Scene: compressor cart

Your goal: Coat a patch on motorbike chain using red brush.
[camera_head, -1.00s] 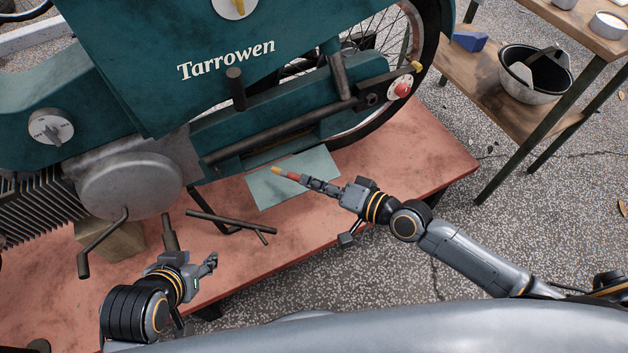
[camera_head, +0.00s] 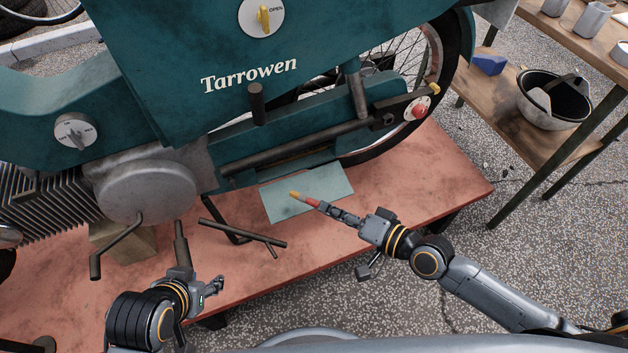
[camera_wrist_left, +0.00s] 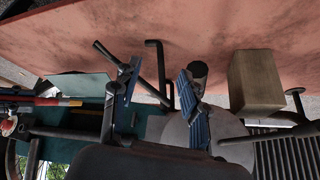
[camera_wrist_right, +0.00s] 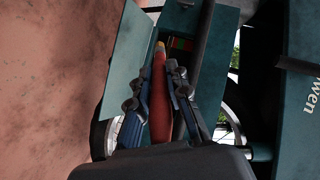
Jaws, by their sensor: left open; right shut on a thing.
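The red brush (camera_head: 312,202) has a red handle and a yellowish tip. My right gripper (camera_head: 335,212) is shut on the brush, which points left over the pale teal panel below the motorbike's lower side. In the right wrist view the brush (camera_wrist_right: 160,95) lies between the fingers, its tip near an opening with coloured stripes (camera_wrist_right: 181,43). I cannot tell whether the tip touches anything. The motorbike chain is not clearly visible; the teal housing (camera_head: 300,130) covers that area. My left gripper (camera_head: 212,287) is open and empty beside the red platform's front edge.
The red platform (camera_head: 420,190) carries the motorbike. A dark bar stand (camera_head: 243,233) lies near the left gripper, with a wooden block (camera_head: 125,243) and a crank handle (camera_head: 115,250) further left. A wooden bench (camera_head: 497,105) with a bucket (camera_head: 555,98) stands at right.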

